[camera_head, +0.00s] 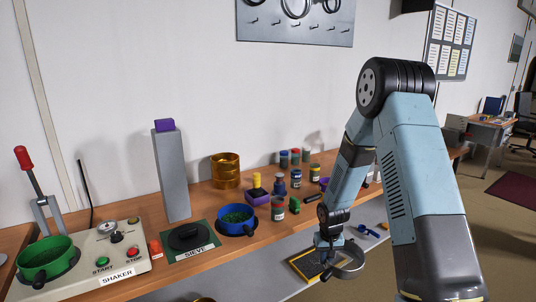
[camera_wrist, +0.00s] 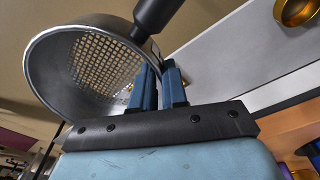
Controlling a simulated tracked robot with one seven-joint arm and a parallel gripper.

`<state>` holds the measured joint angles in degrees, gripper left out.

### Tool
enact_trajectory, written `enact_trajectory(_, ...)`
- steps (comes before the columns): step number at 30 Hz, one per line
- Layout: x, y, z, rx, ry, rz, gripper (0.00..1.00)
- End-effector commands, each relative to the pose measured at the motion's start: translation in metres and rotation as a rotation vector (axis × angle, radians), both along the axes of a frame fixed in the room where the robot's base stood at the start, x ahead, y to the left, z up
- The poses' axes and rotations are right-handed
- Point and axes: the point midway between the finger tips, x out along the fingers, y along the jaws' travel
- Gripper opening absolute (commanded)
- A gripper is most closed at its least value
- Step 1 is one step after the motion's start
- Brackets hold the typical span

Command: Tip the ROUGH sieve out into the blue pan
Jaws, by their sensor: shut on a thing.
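My gripper (camera_head: 326,250) is shut on a grey metal sieve (camera_head: 352,262), held in front of the bench and to the right of the blue pan. In the wrist view the sieve (camera_wrist: 62,50) is strongly tilted, and light shows through its coarse square mesh. I see no material on the visible part of the mesh. A black handle (camera_wrist: 158,14) reaches toward my fingers (camera_wrist: 160,88). The blue pan (camera_head: 250,231) stands on the bench with green granules in it. No ROUGH label is readable.
The green SIEVE mat (camera_head: 208,252) bears a black disc (camera_head: 187,236). Left are the shaker (camera_head: 112,258), a green pan (camera_head: 45,262) and a grey column (camera_head: 171,175). Several jars (camera_head: 295,157) and a brass stack (camera_head: 225,170) stand on the bench. A yellow-edged tray (camera_head: 303,266) lies lower down.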

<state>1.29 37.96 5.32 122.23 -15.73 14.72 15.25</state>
Motion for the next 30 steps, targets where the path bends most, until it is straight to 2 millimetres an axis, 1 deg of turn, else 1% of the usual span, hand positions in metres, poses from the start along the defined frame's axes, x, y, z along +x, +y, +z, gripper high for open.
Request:
enact_trajectory(1,0.003,-0.013,-0.005,0.0,0.001,-0.022,0.0)
enact_trajectory(4,0.009,-0.031,-0.013,0.0,0.0,-0.051,0.0)
enact_trajectory(6,0.008,-0.028,-0.012,0.001,0.001,-0.045,0.0)
enact_trajectory(30,0.008,-0.027,-0.012,0.0,0.0,-0.045,0.0)
